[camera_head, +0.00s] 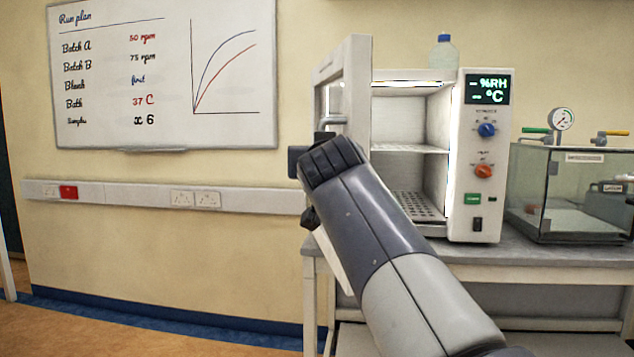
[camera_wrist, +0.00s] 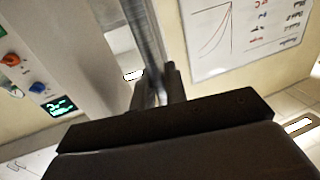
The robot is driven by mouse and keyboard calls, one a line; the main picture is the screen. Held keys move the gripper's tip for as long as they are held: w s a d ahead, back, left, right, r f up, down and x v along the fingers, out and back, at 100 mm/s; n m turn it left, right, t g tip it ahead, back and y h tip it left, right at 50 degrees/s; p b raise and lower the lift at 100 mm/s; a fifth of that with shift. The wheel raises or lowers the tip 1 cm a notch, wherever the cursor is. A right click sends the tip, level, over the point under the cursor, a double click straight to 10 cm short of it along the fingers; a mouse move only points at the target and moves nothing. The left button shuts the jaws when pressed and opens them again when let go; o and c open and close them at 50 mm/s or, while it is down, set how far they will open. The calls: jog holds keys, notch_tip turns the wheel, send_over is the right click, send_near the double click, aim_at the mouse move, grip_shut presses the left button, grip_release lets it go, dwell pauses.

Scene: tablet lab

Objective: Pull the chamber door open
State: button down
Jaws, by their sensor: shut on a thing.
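The white chamber (camera_head: 474,150) stands on a bench, with a display and blue and orange knobs on its right panel. Its door (camera_head: 356,88) is swung wide open on the left side, and the lit interior with a shelf (camera_head: 410,148) shows. The door handle (camera_head: 330,121) is on the door's outer face. My gripper (camera_head: 318,130) is at the handle; its fingers are mostly hidden behind my arm in the head view. In the wrist view my gripper (camera_wrist: 160,88) is shut on the handle, with the door edge (camera_wrist: 146,40) just beyond it.
A clear bottle (camera_head: 443,52) stands on top of the chamber. A glass-walled box with a gauge (camera_head: 575,190) stands to its right on the bench (camera_head: 550,263). A whiteboard (camera_head: 160,75) and socket rail (camera_head: 130,194) are on the left wall. The floor at left is clear.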

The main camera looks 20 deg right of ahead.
jog(key=w+a+m+g+h+p, duration=0.1)
jog(key=w+a+m+g+h, duration=0.2)
jog(key=a, duration=1)
jog(key=shift+w+a+f+m+h+p, duration=0.3)
jog(key=shift+w+m+h, duration=0.8)
jog(key=shift+w+h, duration=0.95)
jog(key=shift+d, duration=0.1)
jog(key=c, duration=1.7)
grip_release()
jog(key=shift+r, duration=0.1)
jog(key=shift+o, duration=0.9)
jog(key=shift+s+r, duration=0.1)
jog(key=v, duration=1.1)
jog(key=shift+r, duration=0.2)
